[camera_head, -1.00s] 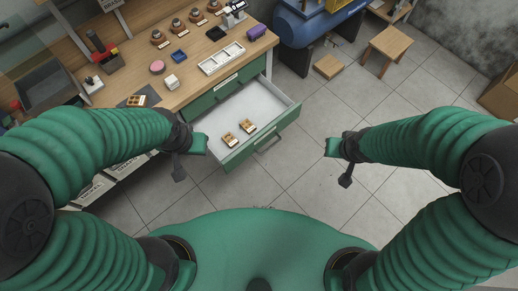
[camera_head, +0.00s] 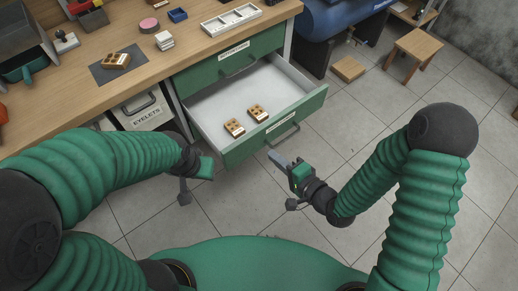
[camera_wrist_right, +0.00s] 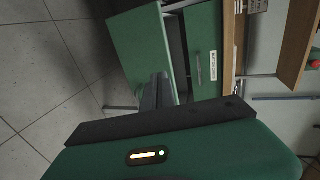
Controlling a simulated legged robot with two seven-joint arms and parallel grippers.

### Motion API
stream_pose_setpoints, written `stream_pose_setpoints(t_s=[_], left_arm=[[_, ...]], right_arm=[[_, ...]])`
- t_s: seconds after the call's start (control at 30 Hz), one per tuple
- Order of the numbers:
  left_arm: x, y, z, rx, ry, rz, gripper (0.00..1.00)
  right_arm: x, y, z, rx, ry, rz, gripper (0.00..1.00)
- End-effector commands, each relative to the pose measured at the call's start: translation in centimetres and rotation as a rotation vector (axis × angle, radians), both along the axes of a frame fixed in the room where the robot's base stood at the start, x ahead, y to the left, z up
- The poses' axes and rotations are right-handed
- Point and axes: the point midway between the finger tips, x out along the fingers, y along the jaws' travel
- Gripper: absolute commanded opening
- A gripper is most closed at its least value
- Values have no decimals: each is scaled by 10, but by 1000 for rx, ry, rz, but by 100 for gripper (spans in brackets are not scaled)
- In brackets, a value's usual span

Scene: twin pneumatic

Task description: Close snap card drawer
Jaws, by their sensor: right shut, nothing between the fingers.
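A green drawer (camera_head: 308,103) with a pale inside stands pulled out under the workbench in the head view. Two brown-and-gold card-like pieces, one on the left (camera_head: 234,127) and one on the right (camera_head: 257,112), lie in it near the front. Its bar handle (camera_head: 286,134) is on the front panel. My right gripper (camera_head: 275,157) is shut and empty, its tips just in front of the panel, close below the handle; contact cannot be told. The right wrist view shows the fingers (camera_wrist_right: 157,90) against the green drawer front (camera_wrist_right: 137,45). My left gripper (camera_head: 203,167) hangs left of the drawer; its jaws are unclear.
The wooden workbench (camera_head: 90,120) holds a white tray (camera_head: 232,18), a dark mat (camera_head: 108,68) and small parts. A shut green drawer (camera_head: 210,78) is above the open one. A stool (camera_head: 415,45) and low block (camera_head: 348,68) stand right. The floor in front is clear.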

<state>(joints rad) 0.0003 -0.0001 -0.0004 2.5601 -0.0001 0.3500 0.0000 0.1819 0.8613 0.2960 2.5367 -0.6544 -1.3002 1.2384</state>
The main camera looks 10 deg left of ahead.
Motion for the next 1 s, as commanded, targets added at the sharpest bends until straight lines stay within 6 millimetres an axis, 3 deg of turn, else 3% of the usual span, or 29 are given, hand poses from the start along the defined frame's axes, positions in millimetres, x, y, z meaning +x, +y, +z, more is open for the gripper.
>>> stream_pose_setpoints(t_s=[0.03, 0.23, 0.4, 0.6, 1.0], left_arm=[[0, 0, -24, 0, 0, 0, 36], [0, -1, -68, 0, 0, -1, 36], [0, -1, -70, 0, 0, -1, 36], [0, -1, -76, 0, 0, 0, 36], [0, -1, -76, 0, 0, -1, 36]], right_arm=[[5, 1, -13, -2, -8, -2, 0], [14, 12, -18, -3, -7, -2, 0], [38, 38, -17, -2, -4, -1, 0], [56, 55, -15, -3, -2, -3, 0], [59, 57, -14, -3, 1, -5, 0]])
